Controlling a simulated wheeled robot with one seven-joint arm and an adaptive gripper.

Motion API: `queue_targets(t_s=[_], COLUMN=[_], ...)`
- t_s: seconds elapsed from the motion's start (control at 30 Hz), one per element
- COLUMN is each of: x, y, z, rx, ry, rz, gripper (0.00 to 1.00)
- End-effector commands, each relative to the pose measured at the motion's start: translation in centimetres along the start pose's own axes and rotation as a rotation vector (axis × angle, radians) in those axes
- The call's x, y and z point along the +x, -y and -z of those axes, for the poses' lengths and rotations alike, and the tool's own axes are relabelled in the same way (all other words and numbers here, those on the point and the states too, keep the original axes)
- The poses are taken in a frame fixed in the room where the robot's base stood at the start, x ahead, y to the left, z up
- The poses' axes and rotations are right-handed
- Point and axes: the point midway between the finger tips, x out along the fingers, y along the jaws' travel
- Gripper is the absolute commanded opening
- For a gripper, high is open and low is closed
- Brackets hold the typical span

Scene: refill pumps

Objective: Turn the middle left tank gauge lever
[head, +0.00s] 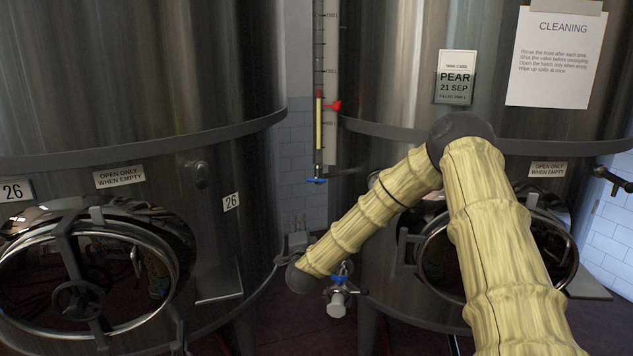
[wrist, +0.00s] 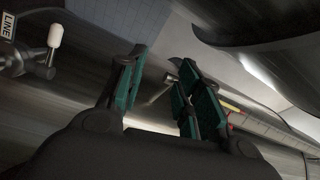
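The tank gauge (head: 319,115) is an upright glass tube with a yellow column and a scale, standing between the two big tanks. A blue lever (head: 316,180) sits at its foot, lying about level. My gripper (head: 297,224) is small and dim in the head view, below and slightly left of this lever and apart from it. In the wrist view my gripper (wrist: 158,78) has its two teal-padded fingers spread with a gap between them. The gauge (wrist: 268,127) runs slanting to the right behind the right finger. A thin metal part shows beyond the gap; I cannot tell whether it is the lever.
A second blue-handled valve (head: 340,279) sits low, right of my forearm. The left tank (head: 130,70) and right tank (head: 400,80) flank a narrow gap with a tiled wall (head: 296,150). A white-knobbed valve (wrist: 52,45) stands at the left in the wrist view.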

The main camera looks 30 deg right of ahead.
Motion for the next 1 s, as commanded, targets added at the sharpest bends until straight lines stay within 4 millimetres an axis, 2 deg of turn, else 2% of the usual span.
queue_targets(t_s=[0.03, 0.1, 0.23, 0.47, 0.8, 1.0], x=[1.3, 2.5, 3.6, 5.5, 10.8, 13.2], y=[1.9, 3.8, 5.6, 6.3, 6.9, 7.0], z=[2.0, 4.0, 6.0, 6.7, 7.5, 7.8], rx=[0.048, 0.101, 0.153, 0.164, 0.162, 0.162], ry=[-0.049, -0.098, -0.147, -0.158, -0.156, -0.155], rz=[0.033, 0.069, 0.106, 0.115, 0.114, 0.113], gripper=[0.35, 0.35, 0.35, 0.35, 0.35, 0.35])
